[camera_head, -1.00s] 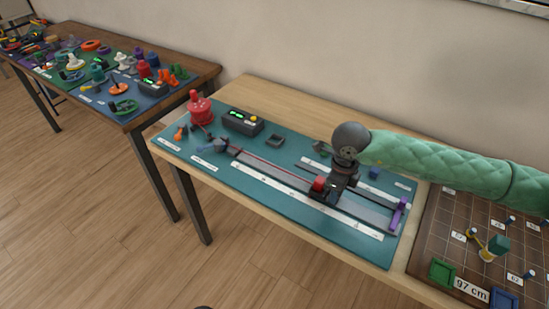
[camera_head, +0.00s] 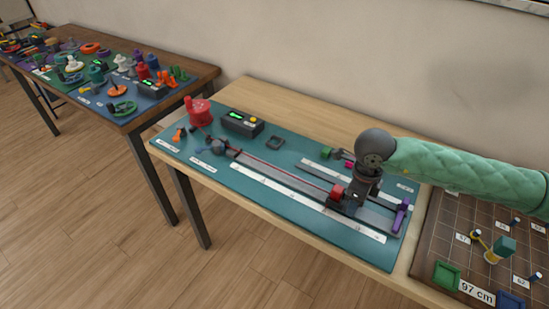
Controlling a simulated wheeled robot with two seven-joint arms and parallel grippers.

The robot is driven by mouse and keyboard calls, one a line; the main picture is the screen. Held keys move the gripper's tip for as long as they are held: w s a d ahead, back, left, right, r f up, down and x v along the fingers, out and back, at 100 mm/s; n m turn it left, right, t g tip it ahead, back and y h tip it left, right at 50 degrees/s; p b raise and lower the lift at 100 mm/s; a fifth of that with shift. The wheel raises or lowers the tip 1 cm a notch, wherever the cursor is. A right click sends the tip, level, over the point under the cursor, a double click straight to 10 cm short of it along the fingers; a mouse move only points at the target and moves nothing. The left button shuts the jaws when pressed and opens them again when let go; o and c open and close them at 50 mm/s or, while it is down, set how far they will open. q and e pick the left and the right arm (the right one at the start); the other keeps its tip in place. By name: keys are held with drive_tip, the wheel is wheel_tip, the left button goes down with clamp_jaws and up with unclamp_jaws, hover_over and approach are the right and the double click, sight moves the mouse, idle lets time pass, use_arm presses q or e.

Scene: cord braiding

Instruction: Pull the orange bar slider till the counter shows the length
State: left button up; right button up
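A slider with a red block (camera_head: 337,191) on a dark base sits on the long grey rail (camera_head: 290,178), toward its right end. No orange bar shows clearly on it; my gripper hides part of it. A thin red cord (camera_head: 275,167) runs from the block left to a grey holder (camera_head: 217,146). The counter (camera_head: 241,123) is a dark box with a green display too small to read. My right gripper (camera_head: 350,205) points down at the slider, just right of the red block, and appears closed on it; its fingertips are mostly hidden. My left gripper is out of view.
A purple piece (camera_head: 400,215) stands at the rail's right end. White scale strips (camera_head: 300,199) lie beside the rails on the teal mat (camera_head: 235,189). A red spool (camera_head: 199,112) stands at the mat's left. A brown grid board (camera_head: 452,236) lies at the right.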

drive_tip(key=shift+r, duration=0.1)
drive_tip(key=shift+r+p, duration=0.7)
drive_tip(key=shift+r, duration=2.75)
